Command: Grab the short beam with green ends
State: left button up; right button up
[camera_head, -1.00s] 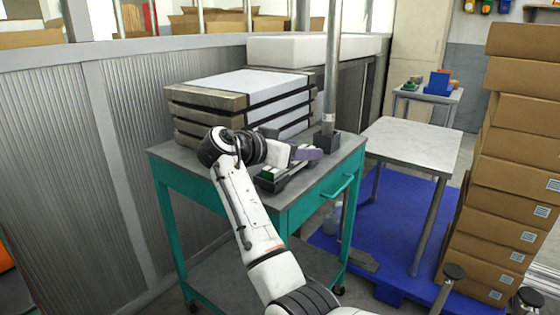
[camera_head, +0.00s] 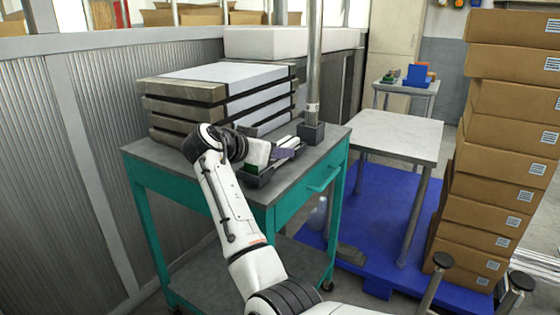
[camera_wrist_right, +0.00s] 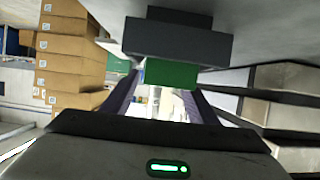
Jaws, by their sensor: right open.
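A green block (camera_wrist_right: 172,73), which looks like a green end of the short beam, shows in the right wrist view just below a dark grey block. In the head view a small green patch (camera_head: 252,168) shows at a dark tray-like piece (camera_head: 262,181) on the front of the cart top; the rest of the beam is hidden by my gripper. My right gripper (camera_head: 286,153), with purple fingers, is low over that piece. It is open, its fingers on either side of the green block in the wrist view (camera_wrist_right: 162,90); I cannot tell if they touch it. My left gripper is out of view.
Stacked grey slabs (camera_head: 215,92) stand behind my gripper on the teal cart (camera_head: 190,181). A metal pole (camera_head: 314,60) with a dark base rises close to its right. A pale table (camera_head: 398,134) and stacked cardboard boxes (camera_head: 505,135) are further right.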

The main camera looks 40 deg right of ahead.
jog(key=shift+x, duration=0.75)
jog(key=shift+a, duration=0.1)
jog(key=shift+c, duration=0.4)
jog(key=shift+r, duration=0.15)
grip_shut()
